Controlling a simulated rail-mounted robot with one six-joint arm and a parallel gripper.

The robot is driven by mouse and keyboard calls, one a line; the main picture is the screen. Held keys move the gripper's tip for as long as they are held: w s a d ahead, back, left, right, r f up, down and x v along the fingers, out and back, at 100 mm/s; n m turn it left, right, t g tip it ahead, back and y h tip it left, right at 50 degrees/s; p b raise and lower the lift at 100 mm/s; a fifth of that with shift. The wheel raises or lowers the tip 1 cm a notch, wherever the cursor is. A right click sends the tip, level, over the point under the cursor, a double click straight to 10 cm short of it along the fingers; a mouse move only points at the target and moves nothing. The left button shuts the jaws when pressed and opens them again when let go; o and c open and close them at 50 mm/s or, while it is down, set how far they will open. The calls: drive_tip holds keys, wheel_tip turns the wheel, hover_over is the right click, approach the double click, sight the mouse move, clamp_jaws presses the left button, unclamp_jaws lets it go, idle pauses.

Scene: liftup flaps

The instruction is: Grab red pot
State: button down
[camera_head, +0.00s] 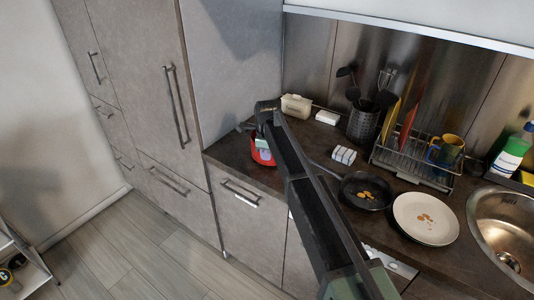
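The red pot (257,157) stands on the dark countertop near its left end, close to the tall cabinet. Only part of its red side shows, as my arm and gripper cover much of it. My gripper (263,146) is at the end of my dark arm, right over or at the pot in the picture. Its fingers are too small and too hidden to tell whether they are open or shut, or whether they touch the pot.
A dark frying pan (366,191) and a white plate (426,219) hold small orange-brown pieces. A dish rack (412,160), utensil holder (362,121) and cream container (296,106) stand behind. The sink (507,225) is at right. Tall cabinets (140,70) bound the left.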

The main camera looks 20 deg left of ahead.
wheel_tip(320, 180, up, 19)
drive_tip(key=p, duration=1.8)
